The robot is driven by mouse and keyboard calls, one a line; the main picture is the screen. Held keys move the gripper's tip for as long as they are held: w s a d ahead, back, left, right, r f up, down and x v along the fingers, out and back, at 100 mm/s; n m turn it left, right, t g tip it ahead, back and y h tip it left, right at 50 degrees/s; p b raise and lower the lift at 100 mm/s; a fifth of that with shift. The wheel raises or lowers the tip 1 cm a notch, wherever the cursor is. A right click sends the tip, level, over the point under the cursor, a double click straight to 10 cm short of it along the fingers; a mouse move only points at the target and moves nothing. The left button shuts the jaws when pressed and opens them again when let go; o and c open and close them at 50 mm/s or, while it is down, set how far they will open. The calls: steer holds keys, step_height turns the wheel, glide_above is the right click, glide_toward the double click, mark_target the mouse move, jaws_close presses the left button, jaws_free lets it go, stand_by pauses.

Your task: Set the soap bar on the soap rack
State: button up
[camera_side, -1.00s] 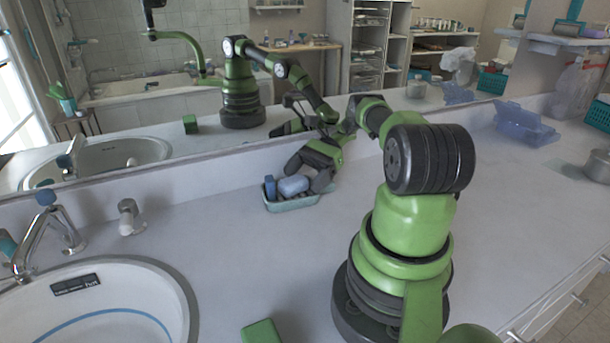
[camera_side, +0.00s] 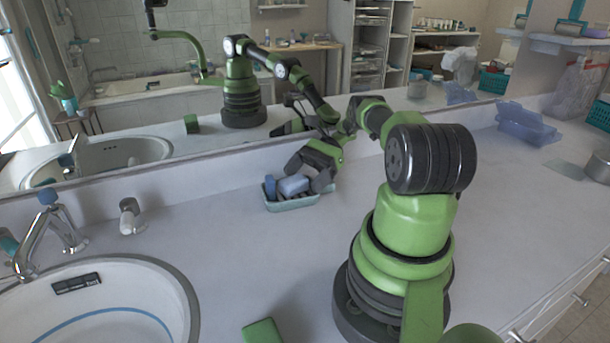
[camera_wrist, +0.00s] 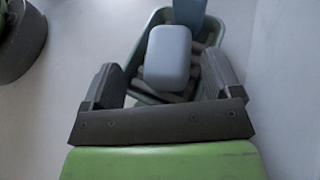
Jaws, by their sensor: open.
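The soap bar (camera_side: 294,186) is a pale blue rounded block. It also shows in the wrist view (camera_wrist: 168,58), where it lies on dark slats inside the soap rack. The soap rack (camera_side: 292,205) is a pale green tray on the counter near the mirror; its rim shows in the wrist view (camera_wrist: 150,97). My gripper (camera_side: 312,176) is over the right part of the rack. In the wrist view my gripper (camera_wrist: 165,85) is open, with one finger on each side of the soap's near end and a gap beside the soap.
A darker blue block (camera_side: 270,187) stands at the rack's left end, close to the soap. A green block (camera_side: 262,332) lies at the counter's front. A sink (camera_side: 95,300) and faucet (camera_side: 45,235) are at left. The mirror wall rises behind the rack.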

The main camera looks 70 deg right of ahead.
steer(key=shift+s+d+f, duration=0.25)
steer(key=shift+a, duration=0.15)
steer(key=shift+w+a, duration=0.15)
steer(key=shift+a, duration=0.1)
steer(key=shift+g, duration=0.3)
steer(key=shift+c, duration=0.2)
steer(key=shift+o, duration=0.3)
steer(key=shift+r, duration=0.1)
stand_by(0.5)
steer(key=shift+r, duration=0.35)
steer(key=shift+w+d+f, duration=0.15)
steer(key=shift+d, duration=0.1)
steer(key=shift+w+d, duration=0.15)
steer(key=shift+w, duration=0.35)
stand_by(0.8)
